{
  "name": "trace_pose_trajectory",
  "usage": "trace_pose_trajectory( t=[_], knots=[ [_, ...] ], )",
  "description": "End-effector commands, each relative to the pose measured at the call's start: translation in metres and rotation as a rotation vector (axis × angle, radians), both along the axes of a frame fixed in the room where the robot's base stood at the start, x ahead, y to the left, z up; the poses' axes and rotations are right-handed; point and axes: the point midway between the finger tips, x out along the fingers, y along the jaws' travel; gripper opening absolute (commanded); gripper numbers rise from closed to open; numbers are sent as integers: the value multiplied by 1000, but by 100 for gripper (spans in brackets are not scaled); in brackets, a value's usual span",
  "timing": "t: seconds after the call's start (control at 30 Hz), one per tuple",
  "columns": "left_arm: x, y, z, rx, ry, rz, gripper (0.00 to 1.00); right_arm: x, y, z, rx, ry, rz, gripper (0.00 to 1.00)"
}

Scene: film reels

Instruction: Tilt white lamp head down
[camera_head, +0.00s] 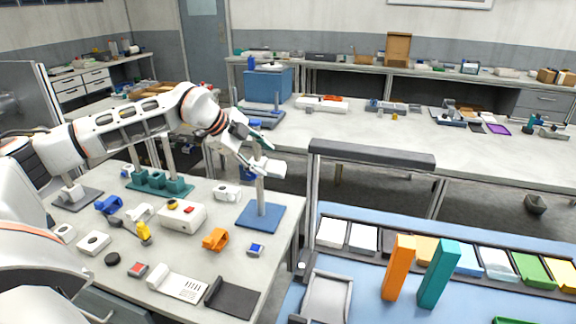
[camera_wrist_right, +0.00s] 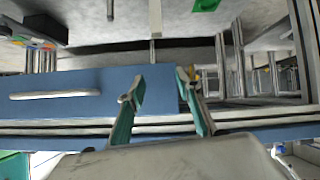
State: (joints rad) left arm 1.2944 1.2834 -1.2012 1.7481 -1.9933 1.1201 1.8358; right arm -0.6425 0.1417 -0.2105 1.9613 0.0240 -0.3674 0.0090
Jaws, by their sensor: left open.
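The white lamp (camera_head: 261,196) stands upright on a square blue base (camera_head: 252,217) near the right edge of the left table. Its white head (camera_head: 269,169) is at the top of the post. My left gripper (camera_head: 262,142) is open at the lamp's top, just above and beside the head. It partly covers the upper post, and I cannot tell whether it touches the lamp. In the right wrist view, my right gripper (camera_wrist_right: 158,84) is open, with nothing between its teal-lined fingers. The lamp does not show in that view.
Around the lamp on the left table (camera_head: 282,237) are an orange clamp-like part (camera_head: 215,239), a small blue item (camera_head: 255,249) and a white box (camera_head: 183,216). A teal stand (camera_head: 160,187) is behind. Orange (camera_head: 398,268) and teal (camera_head: 438,274) upright blocks stand on the right bench.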

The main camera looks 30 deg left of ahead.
Motion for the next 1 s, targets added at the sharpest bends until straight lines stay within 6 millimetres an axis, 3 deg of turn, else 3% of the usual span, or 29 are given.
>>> trace_pose_trajectory(
  t=[0.17,0.6,1.0],
  knots=[
    [7,-3,-8,0,1,0,47,-4,1,0,2,7,1,35],
    [44,-17,-53,0,0,0,47,-5,3,6,4,7,1,35],
    [48,-18,-59,0,0,0,45,-3,2,8,3,4,0,35]
  ],
)
